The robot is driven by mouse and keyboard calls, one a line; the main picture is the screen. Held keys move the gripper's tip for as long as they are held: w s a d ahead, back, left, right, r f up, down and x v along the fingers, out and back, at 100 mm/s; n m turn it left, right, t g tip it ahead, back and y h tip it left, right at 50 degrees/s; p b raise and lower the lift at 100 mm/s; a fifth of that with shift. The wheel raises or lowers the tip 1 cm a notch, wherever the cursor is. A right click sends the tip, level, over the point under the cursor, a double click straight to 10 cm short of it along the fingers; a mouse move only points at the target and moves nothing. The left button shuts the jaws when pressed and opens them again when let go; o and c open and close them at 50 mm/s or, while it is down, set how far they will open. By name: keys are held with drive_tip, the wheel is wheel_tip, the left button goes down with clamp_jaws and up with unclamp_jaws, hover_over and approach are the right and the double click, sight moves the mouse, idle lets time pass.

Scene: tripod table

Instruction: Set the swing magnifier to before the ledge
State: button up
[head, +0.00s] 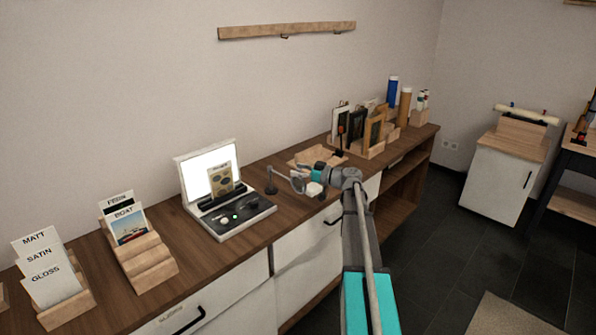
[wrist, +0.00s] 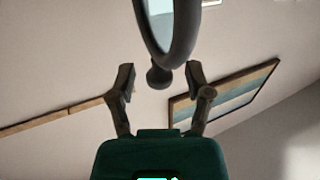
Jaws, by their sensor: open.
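The swing magnifier (head: 271,181) stands on the wooden counter, with a dark upright post and an arm reaching right toward my gripper. In the wrist view its dark ring with a pale lens (wrist: 160,22) fills the top middle, and a dark round knob (wrist: 159,75) sits below the ring. My gripper (head: 297,183) is at the magnifier's free side. In the wrist view its two fingers (wrist: 160,80) are open on either side of the knob, with gaps showing. Which part is the ledge I cannot tell; a dark bar (head: 230,194) crosses the foot of the lit panel.
The lit panel unit (head: 247,213) with a card stands left of the magnifier. Wooden card holders (head: 152,262) are farther left. A wooden block (head: 313,157) and racks with frames (head: 372,148) stand behind and right. A wooden rail (head: 287,30) is on the wall.

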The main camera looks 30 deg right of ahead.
clamp_jaws()
idle(0.3)
drive_tip(key=shift+s+d, duration=0.1)
